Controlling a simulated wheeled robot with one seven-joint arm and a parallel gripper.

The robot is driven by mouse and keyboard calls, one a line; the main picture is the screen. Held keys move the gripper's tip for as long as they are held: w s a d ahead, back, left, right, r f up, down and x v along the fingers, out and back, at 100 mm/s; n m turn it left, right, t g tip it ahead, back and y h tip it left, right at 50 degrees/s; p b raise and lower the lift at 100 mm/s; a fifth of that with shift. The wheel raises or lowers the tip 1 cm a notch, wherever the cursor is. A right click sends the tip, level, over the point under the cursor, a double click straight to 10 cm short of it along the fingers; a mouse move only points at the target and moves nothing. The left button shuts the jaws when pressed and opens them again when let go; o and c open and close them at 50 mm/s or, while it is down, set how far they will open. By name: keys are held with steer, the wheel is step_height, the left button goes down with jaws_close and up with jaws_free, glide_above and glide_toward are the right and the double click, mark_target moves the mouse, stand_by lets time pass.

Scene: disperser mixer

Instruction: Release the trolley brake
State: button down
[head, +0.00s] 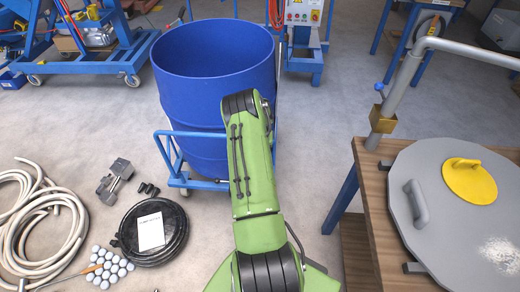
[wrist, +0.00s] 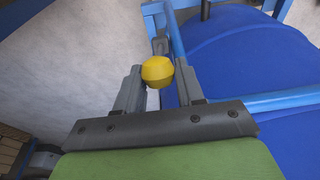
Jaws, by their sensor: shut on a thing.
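A blue trolley (head: 203,184) carries a large blue drum (head: 190,95) in the head view. In the wrist view, my gripper (wrist: 158,78) is shut on a yellow faceted knob (wrist: 157,71), one finger on each side of it. The knob sits beside the trolley's blue tubes (wrist: 275,101) and the drum (wrist: 240,60). I take it for the brake's knob; the part below it is mostly hidden. In the head view my green arm hides the gripper and the knob.
A wooden table (head: 383,215) with a round grey lid (head: 430,185) stands at right. A coiled hose (head: 75,225), black cable coil (head: 180,235) and grey weights (head: 115,180) lie on the floor at left. Clear floor lies between my arm and the table.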

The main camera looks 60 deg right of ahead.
steer(key=shift+f, duration=0.1)
steer(key=c, duration=0.8)
jaws_free()
steer(key=p+v, duration=0.3)
steer(key=v, duration=1.2)
steer(key=shift+r, duration=0.4)
